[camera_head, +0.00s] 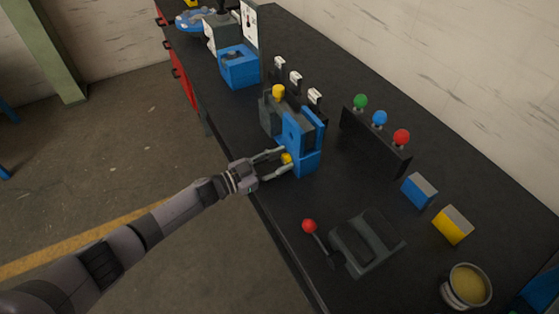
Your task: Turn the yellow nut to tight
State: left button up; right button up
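The yellow nut (286,158) is small and sits low on the front left side of a blue and dark grey device (302,140) on the black bench. My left gripper (286,162) reaches in from the left, with its two fingers apart, one on each side of the nut. I cannot tell whether the fingers touch the nut. The nut is partly hidden by the fingers. My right gripper is not in view.
The black bench (352,198) also holds a grey device with a red-knobbed lever (309,226), a rack with green, blue and red knobs (380,118), blue (419,190) and yellow (453,225) blocks, and a round tin (466,287). A blue vise-like block (238,68) stands farther back.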

pick_arm(q)
grip_shut()
jog(key=shift+f+m+b, duration=0.2)
jog(key=shift+m+b, duration=0.6)
jog(key=shift+m, duration=0.3)
jog(key=shift+r+m+b, duration=0.15)
jog(key=shift+m+b, duration=0.2)
jog(key=shift+m, duration=0.65)
jog(key=shift+o, duration=1.9)
grip_release()
jog(key=shift+s, duration=0.1)
jog(key=v, duration=1.2)
